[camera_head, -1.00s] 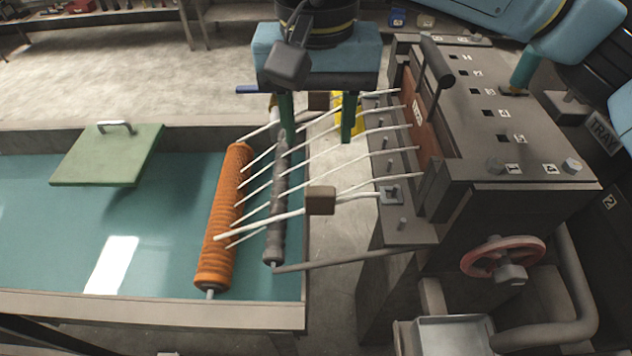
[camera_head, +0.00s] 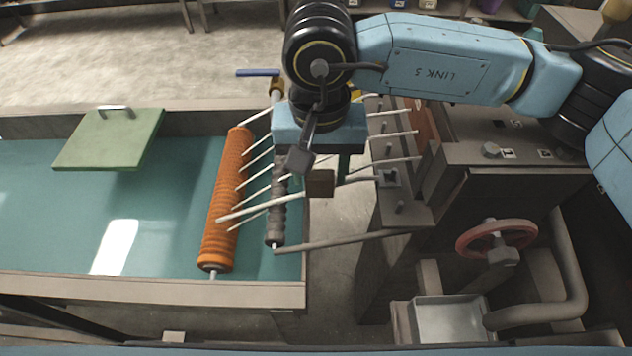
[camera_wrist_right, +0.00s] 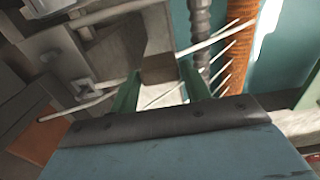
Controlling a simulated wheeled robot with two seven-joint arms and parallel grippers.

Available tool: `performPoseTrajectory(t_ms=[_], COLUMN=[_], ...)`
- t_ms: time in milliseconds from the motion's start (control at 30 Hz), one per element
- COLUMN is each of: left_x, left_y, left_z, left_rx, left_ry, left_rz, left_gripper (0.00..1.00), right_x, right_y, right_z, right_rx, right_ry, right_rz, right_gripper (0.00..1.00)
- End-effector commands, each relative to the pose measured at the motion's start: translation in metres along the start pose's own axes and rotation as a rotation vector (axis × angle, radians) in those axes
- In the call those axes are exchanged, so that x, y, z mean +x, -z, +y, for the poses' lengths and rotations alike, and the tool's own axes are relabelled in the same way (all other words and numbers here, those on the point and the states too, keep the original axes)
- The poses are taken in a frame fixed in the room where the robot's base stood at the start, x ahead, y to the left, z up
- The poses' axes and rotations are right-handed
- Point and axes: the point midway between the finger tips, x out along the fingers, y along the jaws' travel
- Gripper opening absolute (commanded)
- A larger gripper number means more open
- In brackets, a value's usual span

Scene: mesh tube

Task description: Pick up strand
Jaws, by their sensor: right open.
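White strands run from the ribbed orange roller (camera_head: 228,200) across a dark grey roller (camera_head: 278,215) to the dark machine's front. The nearest strand (camera_head: 245,212) carries a brown block (camera_head: 320,184); block (camera_wrist_right: 159,68) and strand (camera_wrist_right: 218,38) also show in the right wrist view. My right gripper (camera_head: 317,172) points down above the strands, just behind the block in the head view. In the wrist view its green fingers (camera_wrist_right: 160,82) are open, spread to either side of the block. Whether they touch it I cannot tell. My left gripper is not in view.
The machine (camera_head: 460,185) stands on the right with a red handwheel (camera_head: 497,240) and a metal tray (camera_head: 450,320) below. A teal-lined trough (camera_head: 60,225) with a green lidded panel (camera_head: 108,140) lies left. A grey rod (camera_head: 345,241) runs in front of the strands.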

Motion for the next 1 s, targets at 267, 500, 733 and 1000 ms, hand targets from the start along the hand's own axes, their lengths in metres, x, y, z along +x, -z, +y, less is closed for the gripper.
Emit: performPoseTrajectory(t_ms=[267, 500, 733, 1000], left_x=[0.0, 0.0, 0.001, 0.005], left_y=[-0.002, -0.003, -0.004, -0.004], left_z=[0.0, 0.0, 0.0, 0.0], left_rx=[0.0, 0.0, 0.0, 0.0], left_ry=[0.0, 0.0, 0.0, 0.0], left_rz=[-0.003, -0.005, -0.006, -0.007], left_gripper=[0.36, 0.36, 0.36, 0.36], right_x=[0.0, -0.001, -0.01, -0.058], right_y=[0.0, 0.0, 0.001, 0.001], right_z=[0.0, 0.0, 0.0, 0.0], right_rx=[0.0, 0.0, 0.001, -0.001], right_ry=[-0.001, 0.0, 0.0, 0.001], right_rz=[0.0, 0.0, 0.003, 0.006], right_gripper=[0.26, 0.16, 0.16, 0.16])
